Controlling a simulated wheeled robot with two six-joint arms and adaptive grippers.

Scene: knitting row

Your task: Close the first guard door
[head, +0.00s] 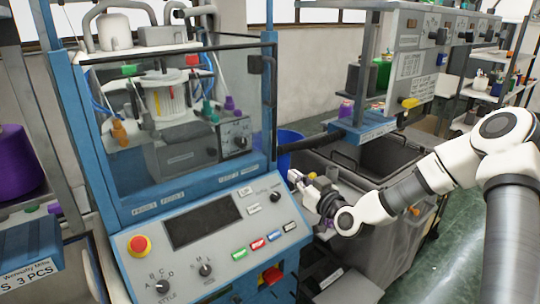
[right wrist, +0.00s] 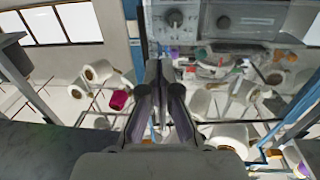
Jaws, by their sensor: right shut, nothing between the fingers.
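The first guard door (head: 200,65) is a clear panel with a dark edge on the front of the blue knitting machine (head: 68,120). A dark upright handle (head: 268,80) is at its right side, by the blue post. The panel spans the front opening; I cannot tell whether it is fully shut or slightly ajar. My right gripper (head: 294,178) is shut and empty, to the right of the control panel and below the door's handle side. Its closed fingers (right wrist: 160,72) also show in the right wrist view. My left gripper is not in view.
The control panel (head: 208,225) with a red button (head: 140,245) juts out below the door. A blue bin (head: 290,142) and grey bins (head: 385,158) stand to the right. A second machine (head: 405,60) is behind. Green floor (head: 465,230) is clear at right.

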